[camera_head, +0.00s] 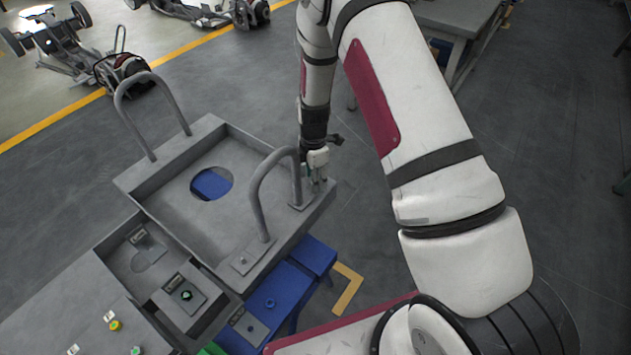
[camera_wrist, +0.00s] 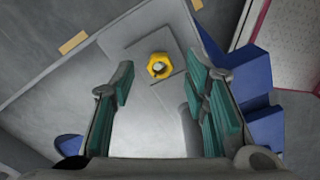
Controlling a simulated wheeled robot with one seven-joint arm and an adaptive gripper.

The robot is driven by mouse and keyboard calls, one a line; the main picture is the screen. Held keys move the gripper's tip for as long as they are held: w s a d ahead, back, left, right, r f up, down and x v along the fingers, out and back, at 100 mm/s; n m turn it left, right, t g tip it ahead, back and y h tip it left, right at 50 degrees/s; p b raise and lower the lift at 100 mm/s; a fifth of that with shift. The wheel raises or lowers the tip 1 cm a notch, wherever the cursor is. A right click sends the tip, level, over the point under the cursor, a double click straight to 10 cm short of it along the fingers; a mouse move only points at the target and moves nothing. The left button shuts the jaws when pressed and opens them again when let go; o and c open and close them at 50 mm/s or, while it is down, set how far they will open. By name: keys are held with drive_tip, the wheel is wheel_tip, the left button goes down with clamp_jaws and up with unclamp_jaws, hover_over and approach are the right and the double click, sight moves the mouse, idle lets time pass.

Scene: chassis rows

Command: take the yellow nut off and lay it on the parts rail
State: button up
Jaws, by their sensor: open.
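The yellow nut (camera_wrist: 160,66) sits around a stud on a square grey plate (camera_wrist: 139,48), seen in the wrist view. My gripper (camera_wrist: 160,86) is open, its green-padded fingers standing apart on either side of the picture, with the nut beyond and between the fingertips, not gripped. In the head view my gripper (camera_head: 317,182) is low over the right corner of the grey tray (camera_head: 150,183), beside a handle, and the nut there is hidden. I cannot tell for sure which part is the parts rail.
Two bent grey handles (camera_head: 262,200) rise from the tray, one close to my gripper. A grey panel (camera_head: 75,300) at lower left carries small yellow and green pieces. Blue blocks (camera_head: 280,290) stand below the tray. Open floor lies to the right.

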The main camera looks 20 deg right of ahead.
clamp_jaws()
drive_tip(key=shift+r, duration=0.1)
drive_tip(key=shift+r, duration=0.45)
wheel_tip(320, 180, up, 2)
drive_tip(key=shift+w+r, duration=0.1)
drive_tip(key=shift+r, duration=0.15)
drive_tip(key=s+r, duration=0.1)
drive_tip(key=s, duration=1.5)
drive_tip(key=shift+d+r, duration=0.2)
drive_tip(key=shift+d, duration=0.15)
drive_tip(key=shift+s, duration=0.1)
